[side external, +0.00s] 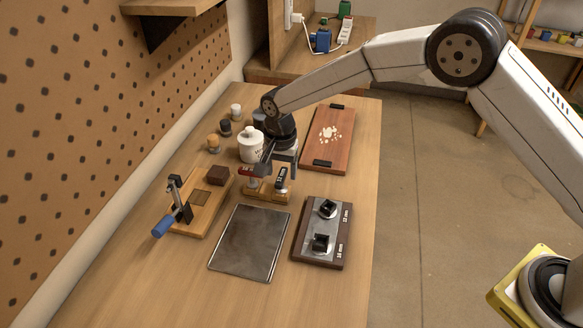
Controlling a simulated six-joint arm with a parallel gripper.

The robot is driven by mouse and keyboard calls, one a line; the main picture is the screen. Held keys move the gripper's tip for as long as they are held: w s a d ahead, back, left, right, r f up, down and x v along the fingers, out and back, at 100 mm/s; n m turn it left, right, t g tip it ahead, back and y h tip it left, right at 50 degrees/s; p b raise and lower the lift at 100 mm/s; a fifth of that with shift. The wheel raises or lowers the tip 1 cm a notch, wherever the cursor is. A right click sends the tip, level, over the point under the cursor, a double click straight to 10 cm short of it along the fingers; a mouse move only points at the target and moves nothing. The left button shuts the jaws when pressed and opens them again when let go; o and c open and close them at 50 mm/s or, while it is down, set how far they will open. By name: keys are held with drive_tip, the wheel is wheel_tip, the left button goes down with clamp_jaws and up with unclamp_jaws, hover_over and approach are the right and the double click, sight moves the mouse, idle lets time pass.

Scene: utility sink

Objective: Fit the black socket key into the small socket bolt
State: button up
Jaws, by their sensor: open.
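A wooden stand (266,192) on the bench holds two upright keys. The black socket key (281,174) is on its right side, with a pale shank below a dark top. A red-topped key (251,171) is on its left. My gripper (278,166) is open, pointing down over the stand, close to the black key's top; I cannot tell whether it touches. A dark wooden block with a grey plate (306,223) carries two black sockets. The farther one (327,208), beside the 12 mm mark, looks smaller than the nearer one (320,243).
A dark metal sheet (249,242) lies left of the socket block. A wooden fixture with a blue-handled clamp (180,212) stands at left. A white jar (250,147) and a reddish board with crumbs (341,148) are behind. The bench front is clear.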

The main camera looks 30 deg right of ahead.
sight(281, 175)
drive_tip(key=shift+f, duration=2.05)
clamp_jaws()
